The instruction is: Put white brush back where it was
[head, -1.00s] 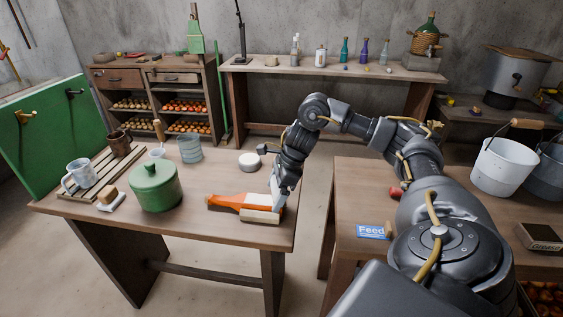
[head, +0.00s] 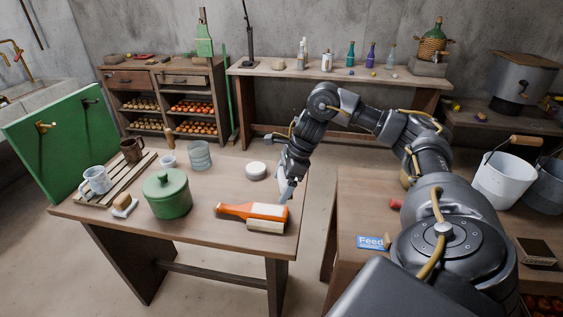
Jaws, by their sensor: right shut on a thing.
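My right gripper (head: 287,190) is over the right edge of the wooden table (head: 200,234), just behind the orange tool. It is shut on a slim white thing (head: 283,185), which seems to be the white brush; the fingers and wrist hide much of it. The orange tool (head: 236,209) lies on the table with its narrow end to the left. A pale wooden block (head: 265,226) lies along its front side. A small wooden-backed block with white underneath (head: 122,204) sits at the table's left front. My left gripper is out of view.
A green lidded pot (head: 167,196) stands left of the orange tool. A round white tin (head: 255,171), a glass (head: 199,156) and a slatted rack (head: 107,191) with mugs are behind and left. A second table on the right holds a blue Feed card (head: 370,242) and a white bucket (head: 503,181).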

